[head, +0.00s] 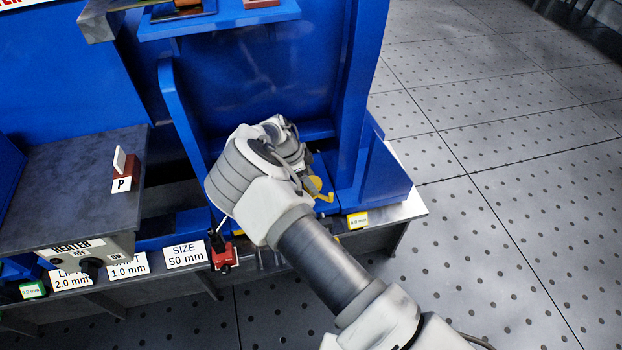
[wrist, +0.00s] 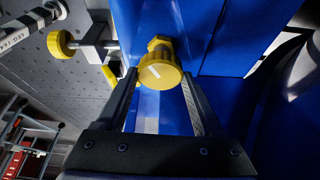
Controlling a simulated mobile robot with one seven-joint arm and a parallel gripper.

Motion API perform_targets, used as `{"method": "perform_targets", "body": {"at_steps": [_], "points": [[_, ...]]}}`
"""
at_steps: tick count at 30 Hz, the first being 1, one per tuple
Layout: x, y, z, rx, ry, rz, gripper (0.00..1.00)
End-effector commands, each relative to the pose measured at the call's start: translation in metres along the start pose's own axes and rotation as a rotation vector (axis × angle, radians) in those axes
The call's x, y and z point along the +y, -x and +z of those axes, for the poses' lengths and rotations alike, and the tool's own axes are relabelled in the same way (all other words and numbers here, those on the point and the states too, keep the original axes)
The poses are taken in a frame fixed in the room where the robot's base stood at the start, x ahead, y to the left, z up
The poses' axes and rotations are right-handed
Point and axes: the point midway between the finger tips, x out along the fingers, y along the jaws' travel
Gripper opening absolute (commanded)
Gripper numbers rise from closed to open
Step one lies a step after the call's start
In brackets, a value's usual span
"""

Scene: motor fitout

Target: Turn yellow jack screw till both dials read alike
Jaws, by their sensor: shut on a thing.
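In the wrist view, a yellow jack screw (wrist: 160,71) with a round knob, a white line on its face and a hex part behind it stands against blue metal. My gripper (wrist: 159,84) has one finger on each side of this knob and is shut on it. In the head view my arm's wrist covers the fingertips; only some yellow parts (head: 319,188) show beside it, low on the blue frame. I cannot make out either dial's face or reading in these views.
A second yellow knob (wrist: 61,44) on a grey bracket sits left in the wrist view. In the head view, blue uprights (head: 358,100) flank my wrist. A red clamp (head: 224,256), a heater box (head: 88,254) and size labels (head: 185,254) line the front edge. Floor at right is clear.

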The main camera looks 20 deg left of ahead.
Motion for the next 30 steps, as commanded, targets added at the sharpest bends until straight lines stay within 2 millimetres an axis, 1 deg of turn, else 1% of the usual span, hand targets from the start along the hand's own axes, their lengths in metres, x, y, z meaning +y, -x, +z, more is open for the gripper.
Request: {"method": "perform_targets", "body": {"at_steps": [1,6,7,11,12,23,30], "points": [[0.001,-0.0029,0.0028,-0.004,0.0,0.001,0.13],[0.001,-0.0031,0.0029,-0.004,0.0,0.001,0.13],[0.001,-0.0031,0.0029,-0.004,0.001,0.0,0.74],[0.0007,-0.0024,0.0021,-0.003,0.001,0.0,0.97],[0.0006,-0.0021,0.0019,-0.003,0.001,0.0,0.99],[0.0004,-0.0006,0.0009,-0.001,0.02,-0.009,0.99],[0.0017,0.0008,0.0006,-0.002,0.161,-0.068,0.99]]}}
